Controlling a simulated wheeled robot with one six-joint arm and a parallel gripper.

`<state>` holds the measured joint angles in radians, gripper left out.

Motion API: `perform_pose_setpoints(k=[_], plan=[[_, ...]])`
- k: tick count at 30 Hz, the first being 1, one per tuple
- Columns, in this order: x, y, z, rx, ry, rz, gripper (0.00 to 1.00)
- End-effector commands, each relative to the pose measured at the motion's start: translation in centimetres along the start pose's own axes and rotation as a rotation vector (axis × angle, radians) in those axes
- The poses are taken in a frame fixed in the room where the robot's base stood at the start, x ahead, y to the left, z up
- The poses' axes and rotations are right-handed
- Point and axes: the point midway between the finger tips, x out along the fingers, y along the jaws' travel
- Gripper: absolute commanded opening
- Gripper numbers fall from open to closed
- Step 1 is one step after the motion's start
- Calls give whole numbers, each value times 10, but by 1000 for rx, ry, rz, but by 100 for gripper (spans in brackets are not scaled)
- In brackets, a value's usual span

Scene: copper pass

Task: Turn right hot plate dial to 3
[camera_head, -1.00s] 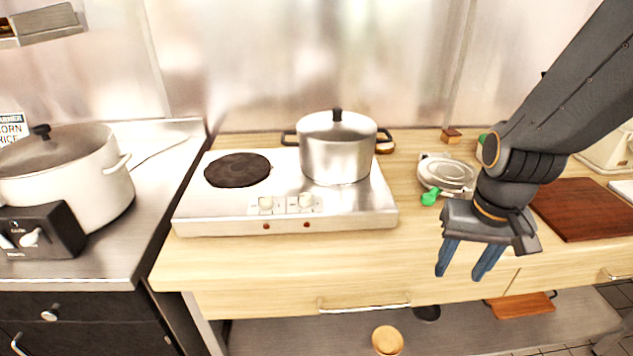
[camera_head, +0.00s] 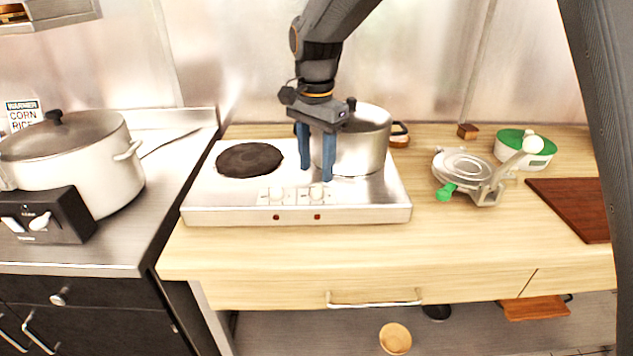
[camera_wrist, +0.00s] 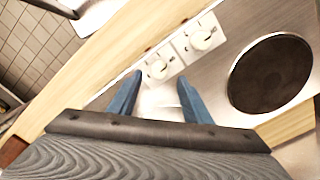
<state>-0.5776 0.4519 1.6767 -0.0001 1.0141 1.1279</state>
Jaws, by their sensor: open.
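The silver double hot plate (camera_head: 370,212) stands on the wooden counter. Its front panel has two white dials, the left dial (camera_head: 277,194) and the right dial (camera_head: 313,191). In the wrist view the right dial (camera_wrist: 158,69) lies just beyond and between my fingertips, and the left dial (camera_wrist: 203,39) is up and to the right. My gripper (camera_head: 316,175) is open, pointing down just behind and above the right dial, with its blue fingers apart (camera_wrist: 159,84). I see no contact with the dial. The dial's exact setting is too small to read.
A lidded steel pot (camera_head: 363,150) stands on the right burner, close behind my fingers. The left burner (camera_head: 249,160) is bare. A white pot (camera_head: 75,160) stands at left. A silver press with a green handle (camera_head: 464,172) stands right of the hot plate. The front counter is clear.

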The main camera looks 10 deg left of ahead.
Motion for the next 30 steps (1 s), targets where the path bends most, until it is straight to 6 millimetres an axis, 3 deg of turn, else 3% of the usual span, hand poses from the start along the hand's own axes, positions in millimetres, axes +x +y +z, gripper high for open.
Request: perform_pose_setpoints(k=[9, 21, 28, 30], plan=[[44, 1, 0, 0, -1, 1, 45], [54, 1, -1, -1, 0, -1, 45], [54, 1, -1, -1, 0, -1, 8], [54, 1, -1, -1, 0, -1, 4]])
